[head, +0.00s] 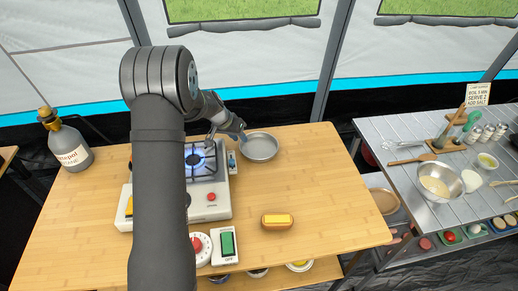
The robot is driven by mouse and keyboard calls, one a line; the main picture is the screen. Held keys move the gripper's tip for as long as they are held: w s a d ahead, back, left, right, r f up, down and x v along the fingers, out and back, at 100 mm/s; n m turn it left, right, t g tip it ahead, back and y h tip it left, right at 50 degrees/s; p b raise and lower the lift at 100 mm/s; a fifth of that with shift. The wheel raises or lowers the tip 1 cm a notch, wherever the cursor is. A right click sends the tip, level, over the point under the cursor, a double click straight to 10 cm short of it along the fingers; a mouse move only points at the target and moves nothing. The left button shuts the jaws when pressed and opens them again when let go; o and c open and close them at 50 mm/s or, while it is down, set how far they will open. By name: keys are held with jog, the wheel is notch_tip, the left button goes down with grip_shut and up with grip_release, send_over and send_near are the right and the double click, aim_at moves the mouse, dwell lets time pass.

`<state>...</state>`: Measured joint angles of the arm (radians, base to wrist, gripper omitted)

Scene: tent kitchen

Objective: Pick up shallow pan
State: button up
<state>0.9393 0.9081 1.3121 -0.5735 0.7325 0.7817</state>
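The shallow pan (261,148) is a round grey metal pan. It appears to rest on the wooden table, near its back edge, just right of the camp stove. My gripper (238,133) is at the pan's upper left side, close to its rim. My arm comes from the front and bends over the stove. The fingers are small and dark here, so I cannot tell whether they are open or closed on the pan. A handle on the pan is not clearly visible.
The stove (222,203) has a lit blue flame on its burner. A yellow block on a small wooden board (277,221), a switch box (224,244) and a dial (201,249) stand nearer. A gas bottle (67,146) is at left. The table's right part is clear.

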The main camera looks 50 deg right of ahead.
jog(key=shift+x, duration=0.8)
grip_shut()
jog(key=shift+r, duration=0.15)
